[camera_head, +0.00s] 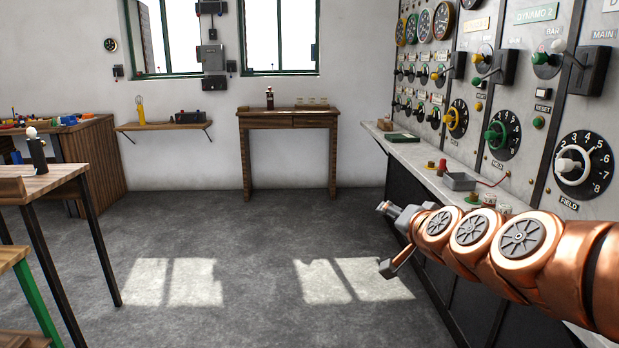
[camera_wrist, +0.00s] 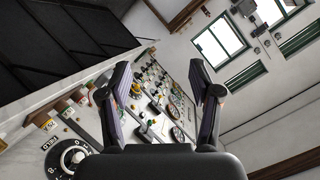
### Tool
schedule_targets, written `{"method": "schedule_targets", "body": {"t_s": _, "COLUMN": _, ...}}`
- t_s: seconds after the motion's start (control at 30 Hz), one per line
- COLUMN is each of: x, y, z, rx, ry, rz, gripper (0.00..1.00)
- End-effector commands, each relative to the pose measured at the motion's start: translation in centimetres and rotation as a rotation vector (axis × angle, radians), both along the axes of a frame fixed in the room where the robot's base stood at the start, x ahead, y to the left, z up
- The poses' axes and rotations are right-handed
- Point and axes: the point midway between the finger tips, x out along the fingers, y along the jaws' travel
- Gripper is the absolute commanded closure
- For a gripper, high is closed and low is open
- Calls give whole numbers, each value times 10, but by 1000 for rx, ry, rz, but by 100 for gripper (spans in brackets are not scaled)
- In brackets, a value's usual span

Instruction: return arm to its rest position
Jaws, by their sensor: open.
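My copper-coloured arm reaches in from the right edge in the head view. My gripper (camera_head: 388,238) is at its end, in front of the control panel's ledge and above the floor. In the wrist view my gripper (camera_wrist: 162,85) shows two dark fingers standing wide apart with nothing between them. The fingers touch nothing that I can see.
The control panel (camera_head: 478,88) with dials and knobs fills the right side, close to my arm. A wooden table (camera_head: 290,120) stands at the back wall. The floor (camera_head: 250,240) in the middle is clear.

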Motion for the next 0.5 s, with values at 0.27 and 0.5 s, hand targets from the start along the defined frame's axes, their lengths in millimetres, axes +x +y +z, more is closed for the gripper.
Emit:
{"method": "schedule_targets", "body": {"t_s": 0.27, "x": -98, "y": 63, "z": -98, "rx": -181, "ry": 370, "rz": 309, "gripper": 37}}
{"method": "schedule_targets", "body": {"t_s": 0.5, "x": -214, "y": 63, "z": -171, "rx": -327, "ry": 744, "rz": 495, "gripper": 37}}
